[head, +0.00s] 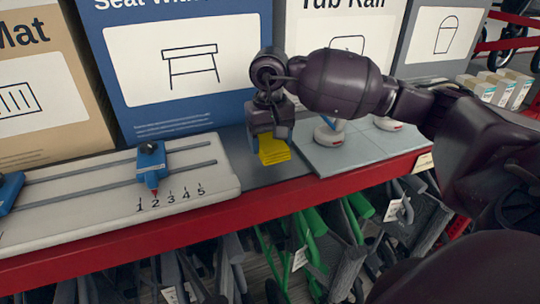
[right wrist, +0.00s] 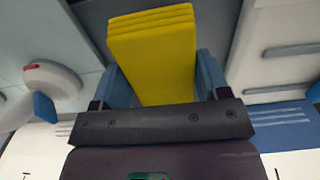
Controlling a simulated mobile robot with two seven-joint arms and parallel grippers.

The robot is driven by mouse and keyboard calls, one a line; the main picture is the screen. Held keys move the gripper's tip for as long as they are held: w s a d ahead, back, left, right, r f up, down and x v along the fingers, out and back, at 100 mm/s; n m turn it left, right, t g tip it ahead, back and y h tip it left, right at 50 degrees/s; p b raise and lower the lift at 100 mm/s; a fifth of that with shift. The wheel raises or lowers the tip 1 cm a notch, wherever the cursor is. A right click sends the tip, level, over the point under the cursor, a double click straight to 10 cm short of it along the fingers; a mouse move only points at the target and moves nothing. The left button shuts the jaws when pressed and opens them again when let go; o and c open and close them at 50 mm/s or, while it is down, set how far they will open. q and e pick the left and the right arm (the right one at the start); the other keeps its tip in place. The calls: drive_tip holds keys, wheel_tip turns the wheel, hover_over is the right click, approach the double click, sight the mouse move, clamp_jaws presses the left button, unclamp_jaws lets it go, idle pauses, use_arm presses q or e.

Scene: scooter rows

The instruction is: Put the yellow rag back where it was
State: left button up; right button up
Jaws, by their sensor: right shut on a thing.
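The yellow rag (head: 274,150) is a small folded block under my right gripper (head: 270,134) in the head view. In the right wrist view the rag (right wrist: 155,55) sits between the two blue-grey fingers of my right gripper (right wrist: 158,80), which is shut on it. The rag is over a bare grey strip of shelf (head: 262,178), between the white slider board and the grey tile panel. I cannot tell whether its lower end touches the shelf. My left gripper is not in view.
A white board (head: 100,210) with rails, blue sliders (head: 150,158) and numbers lies left. A grey tiled panel (head: 355,150) with white-and-red fittings (head: 329,134) lies right. Large boxes (head: 190,60) stand behind. A red shelf edge (head: 240,213) runs along the front, with folded frames below.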

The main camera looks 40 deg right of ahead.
sight(270, 140)
drive_tip(key=shift+f, duration=2.3)
drive_tip(key=shift+f, duration=0.1)
drive_tip(key=o, duration=0.8)
drive_tip(key=shift+r, duration=0.2)
wheel_tip(270, 140, up, 12)
drive_tip(key=shift+f, duration=0.1)
